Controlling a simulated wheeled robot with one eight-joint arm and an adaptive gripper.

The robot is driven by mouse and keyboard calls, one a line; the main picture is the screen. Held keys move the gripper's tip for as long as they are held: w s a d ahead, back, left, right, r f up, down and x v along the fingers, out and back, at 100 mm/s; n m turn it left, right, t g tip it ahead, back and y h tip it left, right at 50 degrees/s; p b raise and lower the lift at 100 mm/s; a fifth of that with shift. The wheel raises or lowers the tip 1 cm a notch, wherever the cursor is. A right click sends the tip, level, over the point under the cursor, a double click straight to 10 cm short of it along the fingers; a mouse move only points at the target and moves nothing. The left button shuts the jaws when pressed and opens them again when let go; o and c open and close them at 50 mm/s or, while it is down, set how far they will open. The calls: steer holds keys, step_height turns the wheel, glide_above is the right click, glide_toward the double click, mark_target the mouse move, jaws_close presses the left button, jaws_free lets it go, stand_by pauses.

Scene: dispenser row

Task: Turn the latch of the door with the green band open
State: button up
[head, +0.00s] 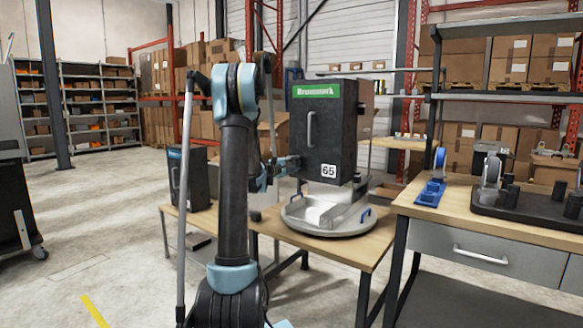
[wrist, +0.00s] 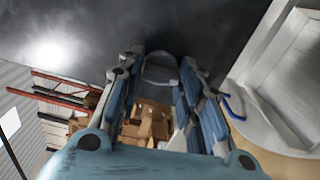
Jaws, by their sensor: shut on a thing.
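A dark dispenser with a green band (head: 318,90) stands on the bench in the head view. Its closed door (head: 335,130) has an upright grey handle (head: 311,130) and a label reading 65. My gripper (head: 290,162) is at the lower left edge of this door. In the wrist view my gripper's blue fingers (wrist: 160,66) reach up to the dark door face (wrist: 190,25). A grey loop-shaped latch (wrist: 160,76) lies between the fingertips, and they are shut on it. In the head view the latch is hidden by my gripper.
A round grey tray (head: 345,229) with blue handles sits under the dispenser. A second dark dispenser (head: 200,180) with a blue band stands to the left, partly behind my arm. Open floor lies left.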

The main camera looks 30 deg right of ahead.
steer(key=shift+m, duration=0.6)
steer(key=o, duration=1.1)
steer(key=shift+c, duration=0.2)
steer(key=shift+a, duration=0.1)
steer(key=v, duration=1.2)
